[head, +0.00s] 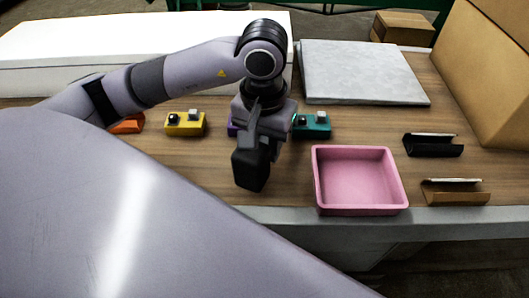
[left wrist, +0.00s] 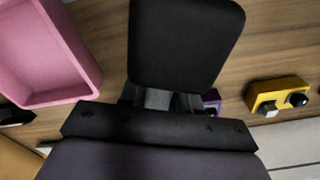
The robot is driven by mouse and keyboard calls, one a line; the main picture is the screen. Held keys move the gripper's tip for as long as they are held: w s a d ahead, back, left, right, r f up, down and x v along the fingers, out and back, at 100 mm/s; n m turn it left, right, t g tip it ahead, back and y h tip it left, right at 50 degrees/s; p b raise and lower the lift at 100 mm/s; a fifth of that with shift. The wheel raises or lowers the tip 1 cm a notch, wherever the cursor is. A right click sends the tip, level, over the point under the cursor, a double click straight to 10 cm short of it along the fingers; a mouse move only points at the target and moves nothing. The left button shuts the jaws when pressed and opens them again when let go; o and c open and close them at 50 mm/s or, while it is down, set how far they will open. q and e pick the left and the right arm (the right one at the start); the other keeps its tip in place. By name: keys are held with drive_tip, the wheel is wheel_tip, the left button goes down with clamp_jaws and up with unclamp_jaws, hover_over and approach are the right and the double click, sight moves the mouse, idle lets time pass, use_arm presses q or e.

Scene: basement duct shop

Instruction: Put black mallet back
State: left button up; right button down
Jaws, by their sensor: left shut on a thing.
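My left gripper (head: 262,128) reaches over the table from the left and points down. It is shut on a black block-like thing (head: 250,170), which I take for the black mallet. In the left wrist view the black mallet (left wrist: 186,45) shows as a broad, rounded flat face just beyond the fingers (left wrist: 160,100); any handle is hidden. It hangs left of the pink tray (head: 316,180), apart from it. A black open holder (head: 433,150) lies at the right of the table. My right gripper is not in view.
A brown holder (head: 455,197) lies in front of the black one. Orange (head: 127,126), yellow (head: 185,126), purple (head: 232,130) and teal (head: 316,130) small boxes stand in a row. A grey slab (head: 360,72) and cardboard boxes (head: 490,75) are behind. The pink tray is empty.

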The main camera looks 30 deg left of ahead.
use_arm(q)
wheel_tip(320, 180, down, 3)
drive_tip(key=shift+r, duration=0.15)
drive_tip(key=shift+f+b, duration=0.3)
drive_tip(key=shift+b, duration=0.1)
drive_tip(key=o, duration=1.1)
drive_tip(key=shift+r, duration=0.15)
drive_tip(key=shift+c, duration=0.2)
drive_tip(key=shift+r, duration=0.1)
drive_tip(key=shift+r+p, duration=0.15)
drive_tip(key=shift+p, duration=0.35)
wheel_tip(320, 180, up, 12)
drive_tip(key=shift+s+f+p, duration=0.1)
drive_tip(key=shift+s+p, duration=0.05)
drive_tip(key=shift+p, duration=0.3)
